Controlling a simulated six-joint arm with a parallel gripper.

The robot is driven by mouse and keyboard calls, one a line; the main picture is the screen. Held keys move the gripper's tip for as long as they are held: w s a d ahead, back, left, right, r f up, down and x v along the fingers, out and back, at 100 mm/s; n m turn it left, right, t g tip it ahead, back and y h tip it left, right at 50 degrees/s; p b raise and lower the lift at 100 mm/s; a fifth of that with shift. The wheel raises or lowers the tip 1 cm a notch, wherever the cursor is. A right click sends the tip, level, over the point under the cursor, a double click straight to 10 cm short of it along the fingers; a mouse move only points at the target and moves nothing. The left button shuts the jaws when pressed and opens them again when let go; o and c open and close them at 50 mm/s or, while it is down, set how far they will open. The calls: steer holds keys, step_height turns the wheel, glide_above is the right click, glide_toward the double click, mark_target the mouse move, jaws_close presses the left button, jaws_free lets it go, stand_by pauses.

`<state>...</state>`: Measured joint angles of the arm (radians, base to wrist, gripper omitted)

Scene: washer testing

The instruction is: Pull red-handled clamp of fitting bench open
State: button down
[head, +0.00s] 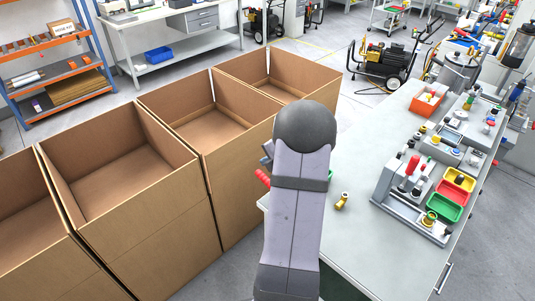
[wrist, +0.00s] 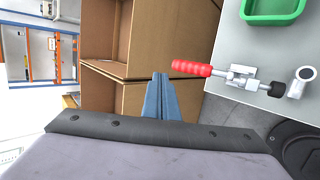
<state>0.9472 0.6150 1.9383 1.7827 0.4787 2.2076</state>
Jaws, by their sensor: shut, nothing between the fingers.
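The clamp's red handle (wrist: 190,68) lies across the wrist view, sticking out past the bench edge. It joins the clamp's metal body (wrist: 240,77), whose black tip (wrist: 276,89) points at a grey fitting (wrist: 302,80). In the head view the red handle (head: 263,178) shows just left of my arm; my arm hides the rest of the clamp. My gripper (wrist: 158,76) is shut and empty. Its blue-grey fingertips appear just left of the handle's free end; I cannot tell whether they touch it. My gripper also shows partly in the head view (head: 266,155).
The grey bench top (head: 365,245) carries a brass fitting (head: 342,201), and a fixture with another red handle (head: 412,165) stands right. A green tray (wrist: 272,18) lies near the clamp. Open cardboard boxes (head: 120,170) stand left of the bench, close to my gripper.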

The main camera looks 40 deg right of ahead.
steer(key=shift+s+a+r+p, duration=0.15)
steer(key=shift+s+r, duration=0.1)
steer(key=shift+r, duration=0.55)
steer(key=shift+s+a+r+p, duration=0.15)
steer(key=shift+s+r, duration=0.15)
steer(key=shift+r, duration=0.45)
steer(key=shift+s+a+r, duration=0.15)
steer(key=shift+s+r, duration=0.1)
steer(key=shift+r, duration=0.55)
steer(key=s+a+f+n+g+y, duration=0.1)
steer(key=s+a+f+n+y, duration=0.3)
steer(key=n, duration=0.6)
steer(key=s+a+f+n+g+h, duration=0.1)
steer(key=s+a+n+g, duration=0.15)
steer(key=a+n, duration=0.6)
steer(key=s+a+f+n+g+y, duration=0.1)
steer(key=s+a+f+n+y, duration=0.2)
steer(key=n, duration=1)
steer(key=s+a+r+n+g+h, duration=0.2)
steer(key=s+a+n+g, duration=0.4)
steer(key=s+a+n, duration=0.85)
steer(key=w+a+r+n+t+h, duration=0.1)
steer(key=w+a+r+n, duration=0.3)
steer(key=n, duration=0.5)
steer(key=w+a, duration=0.2)
steer(key=shift+w+a+r, duration=0.2)
steer(key=shift+w+r, duration=0.05)
steer(key=shift+w, duration=0.15)
